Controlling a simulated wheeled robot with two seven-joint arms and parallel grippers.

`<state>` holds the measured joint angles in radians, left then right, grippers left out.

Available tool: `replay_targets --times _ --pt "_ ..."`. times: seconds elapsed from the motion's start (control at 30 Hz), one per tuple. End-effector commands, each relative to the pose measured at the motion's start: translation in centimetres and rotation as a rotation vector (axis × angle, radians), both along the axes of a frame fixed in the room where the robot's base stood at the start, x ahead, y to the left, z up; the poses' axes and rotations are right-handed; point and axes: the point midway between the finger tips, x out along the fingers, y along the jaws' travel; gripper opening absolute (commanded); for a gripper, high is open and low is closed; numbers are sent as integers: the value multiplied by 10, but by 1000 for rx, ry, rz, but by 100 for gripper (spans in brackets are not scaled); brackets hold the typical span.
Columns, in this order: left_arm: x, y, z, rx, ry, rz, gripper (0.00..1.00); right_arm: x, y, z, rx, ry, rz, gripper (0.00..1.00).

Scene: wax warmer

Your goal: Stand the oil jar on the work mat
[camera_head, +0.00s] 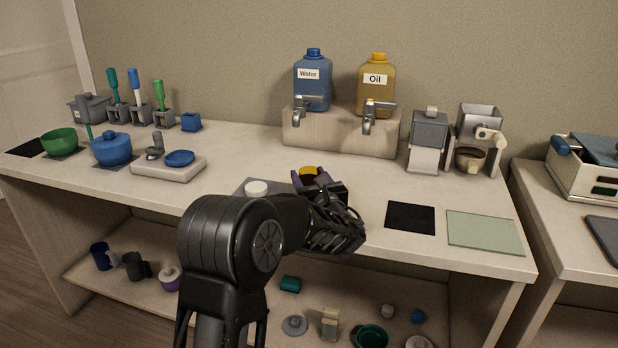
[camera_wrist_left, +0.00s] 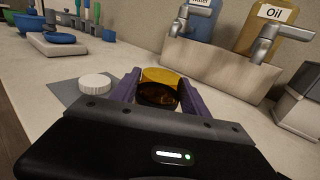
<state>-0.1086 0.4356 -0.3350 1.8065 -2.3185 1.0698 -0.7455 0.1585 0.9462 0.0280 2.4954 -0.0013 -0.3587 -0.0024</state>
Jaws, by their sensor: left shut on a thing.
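An amber, open-topped jar (camera_head: 308,170), which I take to be the oil jar, is between the purple fingers of my left gripper (camera_head: 318,180), which is shut on it. The jar also shows in the left wrist view (camera_wrist_left: 160,88), with its rim upward and dark amber inside. Its base is hidden, so I cannot tell whether it touches the surface. To the left is a grey mat (camera_wrist_left: 66,90) with a white round lid (camera_wrist_left: 95,83) on it. A black mat (camera_head: 410,217) and a pale green mat (camera_head: 484,231) lie bare to the right. Which is the work mat is not marked. My right gripper is out of view.
Water (camera_head: 312,85) and Oil (camera_head: 375,88) dispensers with taps stand at the back on a beige block (camera_head: 340,135). Grey machines (camera_head: 428,135) stand right of them. A scale with a blue dish (camera_head: 179,158) is at left. Several items fill the lower shelf.

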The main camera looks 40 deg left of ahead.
Motion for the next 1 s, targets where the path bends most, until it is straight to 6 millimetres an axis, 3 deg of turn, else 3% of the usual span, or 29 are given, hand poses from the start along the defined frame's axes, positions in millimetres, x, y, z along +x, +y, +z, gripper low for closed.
replay_targets --times 1.0 --pt "0 0 -5 1 -1 0 0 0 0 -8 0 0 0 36"
